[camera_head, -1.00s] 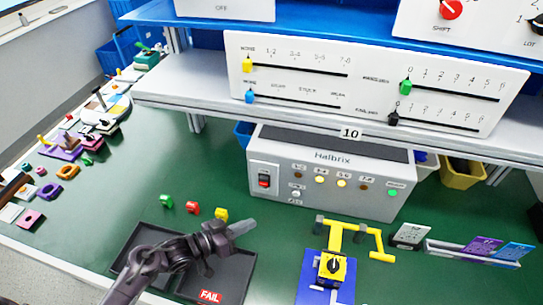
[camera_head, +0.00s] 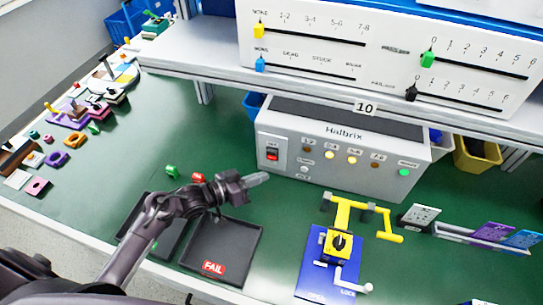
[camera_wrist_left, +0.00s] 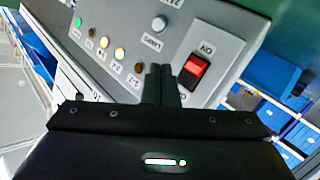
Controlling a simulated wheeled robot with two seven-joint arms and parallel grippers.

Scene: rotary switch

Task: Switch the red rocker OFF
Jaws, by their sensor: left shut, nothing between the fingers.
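The red rocker (camera_head: 272,154) sits in a white plate at the left end of the front of the grey Halbrix box (camera_head: 335,165). In the left wrist view the rocker (camera_wrist_left: 194,68) is right of the fingertips, with its red part toward the ON lettering and a black part below. My left gripper (camera_head: 262,179) is shut and empty, a little in front of and below the rocker in the head view. Its closed fingers (camera_wrist_left: 160,82) point at the panel in the wrist view. I cannot tell whether they touch it. My right gripper is not in view.
A yellow fixture (camera_head: 340,240) on a blue base stands right. A shelf with a slider panel (camera_head: 385,60) overhangs the box. Small indicator lamps (camera_head: 351,160) line the box front.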

